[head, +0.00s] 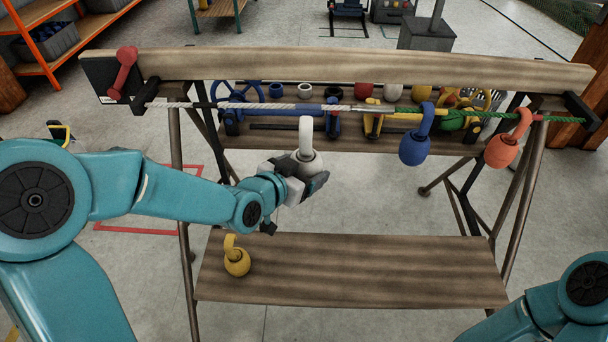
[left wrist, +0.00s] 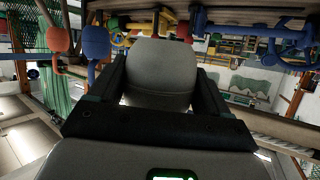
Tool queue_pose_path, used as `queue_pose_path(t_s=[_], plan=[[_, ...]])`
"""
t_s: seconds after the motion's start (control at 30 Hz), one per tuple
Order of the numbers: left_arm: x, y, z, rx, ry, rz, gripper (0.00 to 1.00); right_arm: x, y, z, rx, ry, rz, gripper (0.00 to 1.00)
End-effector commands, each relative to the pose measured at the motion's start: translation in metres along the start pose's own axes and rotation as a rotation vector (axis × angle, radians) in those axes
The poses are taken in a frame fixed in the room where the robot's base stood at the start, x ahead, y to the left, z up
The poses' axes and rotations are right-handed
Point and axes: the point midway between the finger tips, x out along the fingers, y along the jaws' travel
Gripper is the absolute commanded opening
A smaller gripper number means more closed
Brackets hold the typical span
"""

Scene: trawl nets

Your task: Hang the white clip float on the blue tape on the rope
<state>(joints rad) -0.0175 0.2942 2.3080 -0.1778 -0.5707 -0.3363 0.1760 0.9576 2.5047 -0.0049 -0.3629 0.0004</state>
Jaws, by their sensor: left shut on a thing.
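The white clip float (head: 306,138) is upright in my left gripper (head: 308,180), its hook pointing up. The hook top appears just below the blue tape (head: 308,107) on the rope (head: 258,106); I cannot tell the depth gap. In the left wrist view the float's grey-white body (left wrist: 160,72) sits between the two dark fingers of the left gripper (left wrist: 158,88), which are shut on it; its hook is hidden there. My right gripper is not in view; only part of that arm shows at the lower right.
A blue float (head: 415,147) and an orange-red float (head: 502,150) hang from the rope at the right. A yellow float (head: 237,261) stands on the lower shelf (head: 370,275). Behind the rope, a shelf holds tools and cups. A wooden beam (head: 340,68) runs above the rope.

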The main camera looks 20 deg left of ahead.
Motion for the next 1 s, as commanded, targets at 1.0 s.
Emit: queue_pose_path(t_s=[1.0], plan=[[0.070, -0.048, -0.029, 0.001, -0.001, 0.000, 0.46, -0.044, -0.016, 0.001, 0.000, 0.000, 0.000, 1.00]])
